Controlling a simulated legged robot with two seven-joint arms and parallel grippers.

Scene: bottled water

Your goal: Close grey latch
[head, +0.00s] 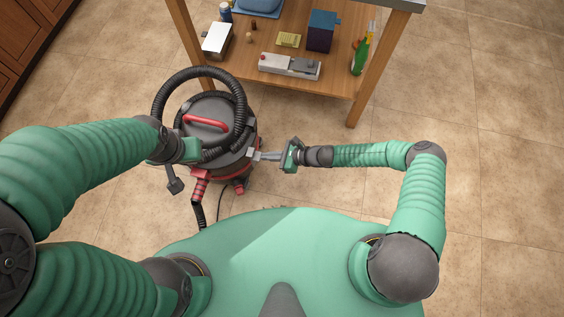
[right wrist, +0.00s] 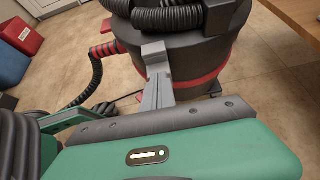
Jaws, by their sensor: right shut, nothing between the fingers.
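A round dark vacuum cleaner (head: 222,122) with a red handle (head: 205,124) on its lid stands on the floor in the head view. Its drum and red band also show in the right wrist view (right wrist: 205,60). My right gripper (head: 258,155) is shut and empty, its fingers reaching the right side of the drum. In the right wrist view, the fingers (right wrist: 158,78) point at the drum just under the lid. A small grey block, possibly the grey latch (right wrist: 153,50), sits at their tips; I cannot tell whether they touch. My left gripper (head: 188,150) is at the drum's left side, its fingertips unclear.
A black ribbed hose (head: 240,90) loops over the vacuum, and a red hose end (head: 200,187) leaves its front. A wooden table (head: 240,70) behind holds a grey case (head: 289,67), a blue box (head: 321,30) and a green bottle (head: 360,56). Floor at right is clear.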

